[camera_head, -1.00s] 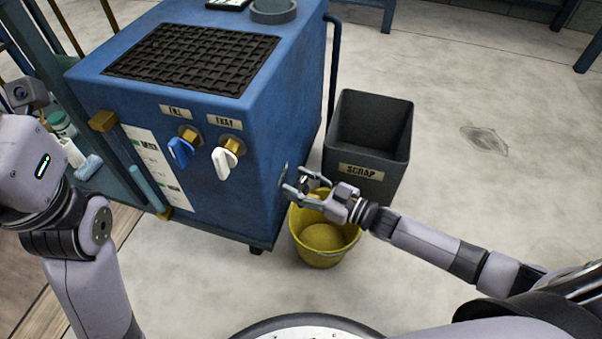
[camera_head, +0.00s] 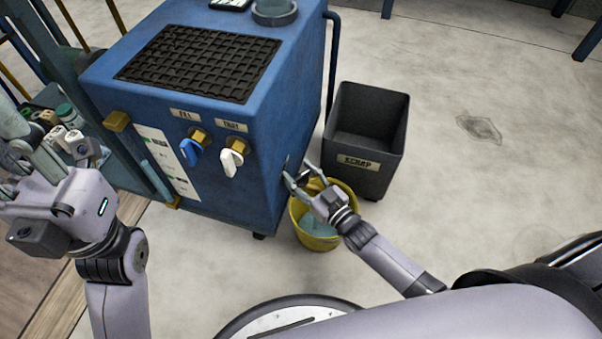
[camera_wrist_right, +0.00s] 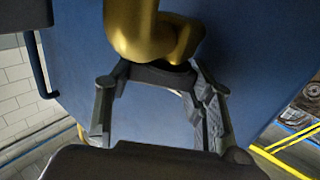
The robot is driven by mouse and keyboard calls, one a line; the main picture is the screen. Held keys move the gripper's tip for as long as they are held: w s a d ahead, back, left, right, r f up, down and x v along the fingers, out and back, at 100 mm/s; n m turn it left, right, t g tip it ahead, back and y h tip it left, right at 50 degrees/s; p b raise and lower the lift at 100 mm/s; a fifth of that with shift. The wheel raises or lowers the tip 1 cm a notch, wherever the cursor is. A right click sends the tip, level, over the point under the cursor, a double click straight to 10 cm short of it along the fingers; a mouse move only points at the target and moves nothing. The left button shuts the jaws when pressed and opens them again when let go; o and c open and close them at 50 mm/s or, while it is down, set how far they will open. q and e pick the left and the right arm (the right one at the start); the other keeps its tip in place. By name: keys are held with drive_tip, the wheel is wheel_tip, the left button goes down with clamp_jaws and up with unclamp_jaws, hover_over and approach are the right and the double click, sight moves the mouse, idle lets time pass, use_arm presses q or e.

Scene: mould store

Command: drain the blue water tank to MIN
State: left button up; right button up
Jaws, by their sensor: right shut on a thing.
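The blue water tank (camera_head: 255,170) stands at centre left, its front carrying a white scale label (camera_head: 178,168) and a pale blue sight tube (camera_head: 157,180). The scale's writing is too small to read. My right gripper (camera_head: 299,186) is at the tank's right side, shut on a dark handle (camera_wrist_right: 165,73) below a brass tap (camera_wrist_right: 140,28) in the right wrist view. The yellow bucket (camera_head: 334,240) stands on the floor under this gripper, with pale blue water (camera_head: 318,224) in it. My left gripper (camera_head: 40,160) is off to the left, its finger opening unclear.
A blue-handled FILL valve (camera_head: 192,148) and a white-handled valve (camera_head: 232,160) are on the tank's front. A dark scrap bin (camera_head: 372,140) stands right behind the bucket. Small bottles (camera_head: 68,112) stand on a shelf at left.

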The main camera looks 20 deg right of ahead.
drive_tip(key=shift+r, duration=0.1)
drive_tip(key=o, duration=1.2)
